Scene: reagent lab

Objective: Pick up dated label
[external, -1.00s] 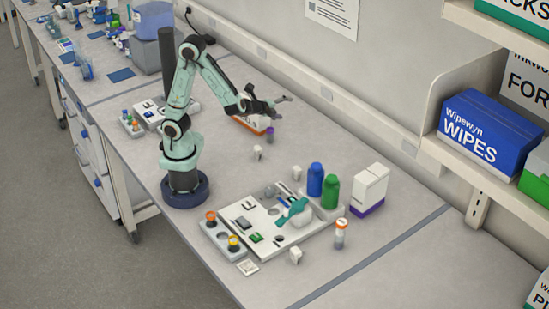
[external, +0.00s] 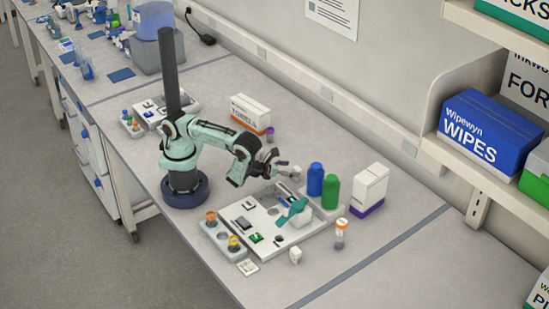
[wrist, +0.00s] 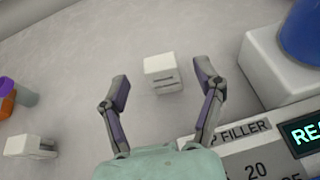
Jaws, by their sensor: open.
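A small white block (wrist: 161,72) with dark lines on its front lies on the bench in the wrist view, beyond and between my fingertips. It may be the dated label, but no date is readable. In the external view it appears as a small white piece (external: 297,171) just right of my gripper (external: 284,170). My gripper, also in the wrist view (wrist: 164,84), is open and empty, with a finger on either side of the block in the picture. Contact is not visible. A flat whitish tag (external: 247,267) with faint marks lies at the bench's front.
A filler board (external: 232,221) is close below my gripper. Blue (external: 315,180) and green (external: 331,192) bottles stand on its right. Another small white piece (wrist: 28,146) lies at left in the wrist view. A white-orange box (external: 250,112) stands behind. Bench around the block is clear.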

